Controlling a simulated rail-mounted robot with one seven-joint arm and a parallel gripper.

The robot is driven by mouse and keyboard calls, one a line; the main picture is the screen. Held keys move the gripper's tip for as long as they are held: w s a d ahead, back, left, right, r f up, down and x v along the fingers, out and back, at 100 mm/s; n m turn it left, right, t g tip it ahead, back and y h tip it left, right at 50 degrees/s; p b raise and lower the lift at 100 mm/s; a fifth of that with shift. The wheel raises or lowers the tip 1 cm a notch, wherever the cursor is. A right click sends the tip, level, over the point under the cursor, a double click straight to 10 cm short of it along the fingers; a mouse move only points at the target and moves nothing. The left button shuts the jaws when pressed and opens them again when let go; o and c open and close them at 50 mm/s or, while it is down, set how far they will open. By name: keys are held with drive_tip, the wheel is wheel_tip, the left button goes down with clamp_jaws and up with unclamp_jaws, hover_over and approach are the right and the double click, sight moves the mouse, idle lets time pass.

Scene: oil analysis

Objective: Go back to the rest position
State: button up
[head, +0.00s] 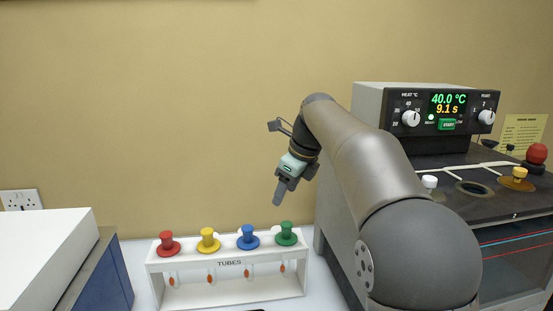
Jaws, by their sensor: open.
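My gripper (280,192) is in the air in front of the wall, above the right half of the white tube rack. It points downward and is tilted a little. It is open, with nothing seen between its fingers, and it is apart from the stoppers below. My arm reaches in from the lower right and covers part of the machine.
The white rack (226,264), marked TUBES, holds tubes with red (168,243), yellow (208,240), blue (248,237) and green (286,234) stoppers. A heating machine (400,100) reading 40.0 °C and 9.1 s stands right. A white-topped box (45,250) stands left.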

drive_tip(key=s+d+f+n+h, duration=0.1)
drive_tip(key=s+d+f+n, duration=0.3)
drive_tip(key=s+f+n, duration=0.3)
drive_tip(key=s+d+f+n+g+h, duration=0.1)
drive_tip(key=s+d+f+n, duration=0.4)
drive_tip(key=s, duration=1.1)
drive_tip(key=s+d+f+n+h, duration=0.1)
drive_tip(key=s+d+f+n, duration=0.3)
drive_tip(key=s+f+n, duration=0.5)
drive_tip(key=s+n, duration=0.2)
drive_tip(key=n, duration=0.1)
drive_tip(key=shift+s+d+g, duration=0.2)
drive_tip(key=shift+s+g, duration=0.05)
drive_tip(key=shift+g, duration=0.15)
